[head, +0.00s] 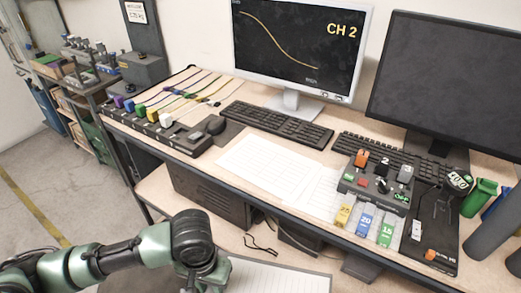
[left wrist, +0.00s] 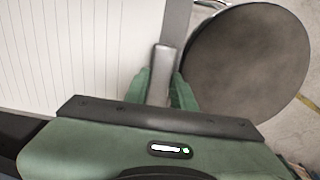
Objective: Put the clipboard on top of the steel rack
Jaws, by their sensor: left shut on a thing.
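The clipboard (head: 275,277) shows at the bottom of the head view as a lined white sheet with a dark border, partly cut off by the frame. In the left wrist view its lined sheet (left wrist: 75,50) fills the left side. My left gripper (left wrist: 160,85) is shut on the clipboard's grey edge, with green fingers on either side. In the head view my wrist hides the grip. A rack with shelves (head: 80,82), which looks like the steel rack, stands at the far left, apart from the clipboard, with several instruments on top. My right gripper is not in view.
The workbench (head: 215,150) holds two monitors, keyboards, loose sheets (head: 265,160) and a control box (head: 375,185). Its front edge lies between my left arm and the bench items. A dark round surface (left wrist: 248,60) is beside the gripper. Floor at left is clear.

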